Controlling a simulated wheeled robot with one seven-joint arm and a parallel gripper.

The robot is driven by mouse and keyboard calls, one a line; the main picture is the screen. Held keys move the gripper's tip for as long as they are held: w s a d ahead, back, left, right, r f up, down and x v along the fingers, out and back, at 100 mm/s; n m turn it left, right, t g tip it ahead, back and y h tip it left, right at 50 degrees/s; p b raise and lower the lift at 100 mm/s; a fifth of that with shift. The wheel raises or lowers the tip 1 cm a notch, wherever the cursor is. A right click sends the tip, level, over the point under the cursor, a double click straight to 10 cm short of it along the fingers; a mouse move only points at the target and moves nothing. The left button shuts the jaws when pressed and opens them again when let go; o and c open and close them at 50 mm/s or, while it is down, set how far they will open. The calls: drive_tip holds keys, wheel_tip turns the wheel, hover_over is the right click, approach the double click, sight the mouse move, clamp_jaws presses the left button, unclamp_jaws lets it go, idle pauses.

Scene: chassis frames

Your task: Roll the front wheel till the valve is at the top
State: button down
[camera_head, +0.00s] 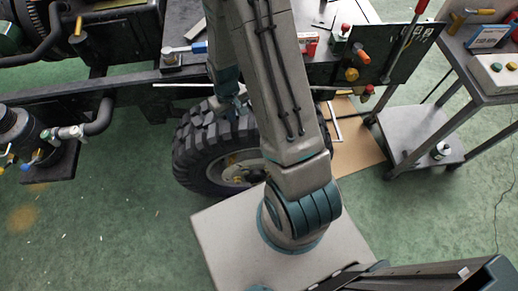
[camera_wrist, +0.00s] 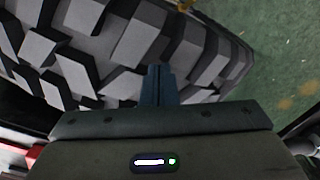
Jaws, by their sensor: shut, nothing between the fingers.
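The front wheel (camera_head: 195,160) is a black, chunky-treaded tyre with a pale rim, standing under the chassis frame in the head view. My arm covers its right part. I cannot make out the valve. My gripper (camera_head: 233,112) is at the top of the tyre in the head view. In the wrist view the tyre's tread blocks (camera_wrist: 130,45) fill the upper left and middle. My gripper (camera_wrist: 158,72) shows there with its fingers together and empty, their tips against or just over the tread; I cannot tell whether they touch.
The black chassis frame (camera_head: 135,88) runs above and behind the wheel. A grey trolley (camera_head: 425,150) stands at the right, and a flat brown sheet (camera_head: 360,150) lies beside the wheel. Green floor (camera_head: 120,220) is open at the left.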

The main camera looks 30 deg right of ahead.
sight(242, 119)
drive_tip(key=shift+f, duration=0.25)
drive_tip(key=shift+d+r, duration=0.15)
drive_tip(key=shift+s+d+r, duration=0.15)
drive_tip(key=shift+s+d, duration=0.1)
drive_tip(key=shift+d, duration=0.45)
drive_tip(key=shift+s+d+r, duration=0.15)
drive_tip(key=shift+s+d, duration=0.1)
drive_tip(key=shift+d, duration=0.45)
drive_tip(key=shift+d, duration=0.1)
drive_tip(key=shift+s+d+f, duration=0.1)
drive_tip(key=shift+s+d, duration=0.15)
drive_tip(key=shift+d, duration=0.5)
drive_tip(key=shift+s+d, duration=0.25)
drive_tip(key=shift+d, duration=0.45)
drive_tip(key=shift+s+d+f+b, duration=0.15)
drive_tip(key=shift+s+d+b, duration=0.15)
drive_tip(key=shift+d, duration=0.45)
drive_tip(key=shift+s+d+f+b, duration=0.15)
drive_tip(key=shift+s+d, duration=0.15)
drive_tip(key=shift+d, duration=0.45)
drive_tip(key=shift+s+d, duration=0.1)
drive_tip(key=shift+d, duration=0.05)
drive_tip(key=shift+s+d+f, duration=0.1)
drive_tip(key=shift+s+d, duration=0.15)
drive_tip(key=shift+d, duration=0.45)
drive_tip(key=shift+s+d+f, duration=0.1)
drive_tip(key=shift+s+d, duration=0.15)
drive_tip(key=shift+d, duration=0.4)
